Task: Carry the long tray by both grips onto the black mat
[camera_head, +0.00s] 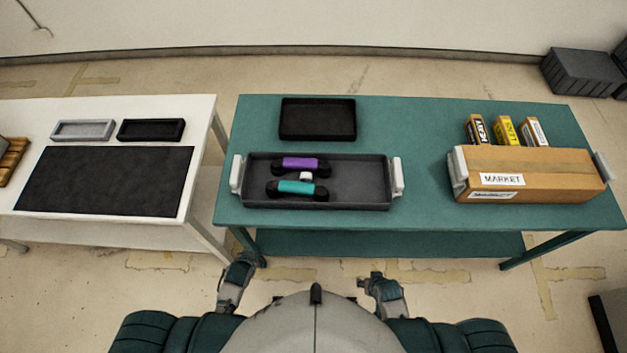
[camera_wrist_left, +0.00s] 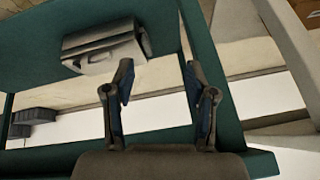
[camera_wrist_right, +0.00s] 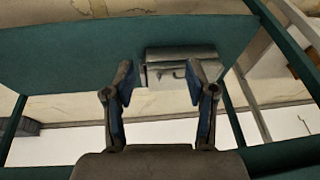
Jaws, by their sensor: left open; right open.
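The long dark grey tray (camera_head: 350,190) lies on the green table, with a pale grip at its left end (camera_head: 237,174) and another at its right end (camera_head: 397,177). It holds a purple handset (camera_head: 301,165), a teal handset (camera_head: 297,188) and a small white piece (camera_head: 306,176). The black mat (camera_head: 105,180) lies bare on the white table at left. My left gripper (camera_head: 243,262) and right gripper (camera_head: 371,279) are open and empty, in front of the table, apart from the tray. They also show in the left wrist view (camera_wrist_left: 158,80) and the right wrist view (camera_wrist_right: 160,80).
A black bin (camera_head: 318,119) stands behind the tray. A cardboard box (camera_head: 535,173) with pale end grips and several small boxes (camera_head: 505,130) are at right. Grey (camera_head: 83,130) and black (camera_head: 151,130) shallow trays sit behind the mat. A gap separates the tables.

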